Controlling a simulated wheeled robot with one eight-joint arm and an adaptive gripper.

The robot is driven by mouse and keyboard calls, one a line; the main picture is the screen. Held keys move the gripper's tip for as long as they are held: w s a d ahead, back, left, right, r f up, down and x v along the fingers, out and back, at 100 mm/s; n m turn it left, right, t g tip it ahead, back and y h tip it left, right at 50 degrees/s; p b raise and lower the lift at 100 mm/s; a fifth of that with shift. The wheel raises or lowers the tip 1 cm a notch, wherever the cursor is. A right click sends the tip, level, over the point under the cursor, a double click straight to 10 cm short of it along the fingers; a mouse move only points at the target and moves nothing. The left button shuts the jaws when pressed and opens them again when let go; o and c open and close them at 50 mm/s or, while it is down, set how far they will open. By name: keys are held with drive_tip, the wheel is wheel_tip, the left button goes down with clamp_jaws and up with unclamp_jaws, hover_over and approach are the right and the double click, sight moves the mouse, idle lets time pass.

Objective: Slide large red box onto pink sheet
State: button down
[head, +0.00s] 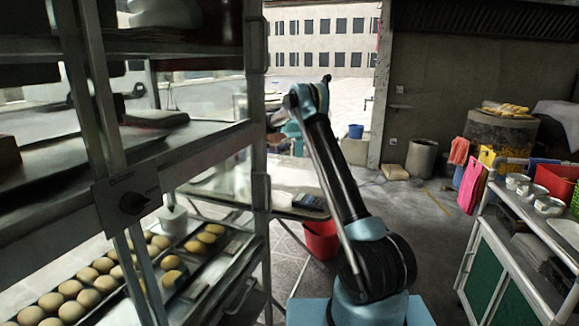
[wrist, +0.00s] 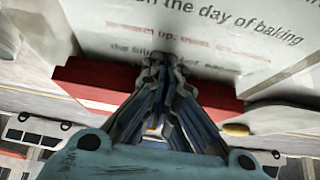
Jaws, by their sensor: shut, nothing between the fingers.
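My gripper (wrist: 160,68) is shut and empty in the wrist view. Behind and around its fingertips is a long red box-like thing (wrist: 95,88) with a pale strip along its lower side; the fingers hide its middle. I cannot tell whether they touch it. In the head view my arm reaches up and away, and its fingers cannot be made out. A red box-like container (head: 556,180) stands on the cart at right.
A pale printed panel (wrist: 200,45) lies beyond the red thing in the wrist view. In the head view, a rack (head: 259,130) with trays of buns stands at left. A red bucket (head: 321,238) is on the floor behind my arm. Floor between arm and cart is clear.

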drive_tip(key=shift+w+a, duration=0.25)
drive_tip(key=shift+a, duration=0.4)
drive_tip(key=shift+w+a, duration=0.25)
drive_tip(key=shift+a, duration=0.35)
drive_tip(key=shift+w+a, duration=0.25)
drive_tip(key=shift+a, duration=0.35)
drive_tip(key=shift+w+a, duration=0.25)
drive_tip(key=shift+a, duration=0.4)
drive_tip(key=shift+w+a, duration=0.25)
drive_tip(key=shift+a, duration=0.35)
drive_tip(key=shift+d, duration=0.2)
drive_tip(key=shift+s+d, duration=0.25)
drive_tip(key=shift+d, duration=0.1)
drive_tip(key=shift+r, duration=3.95)
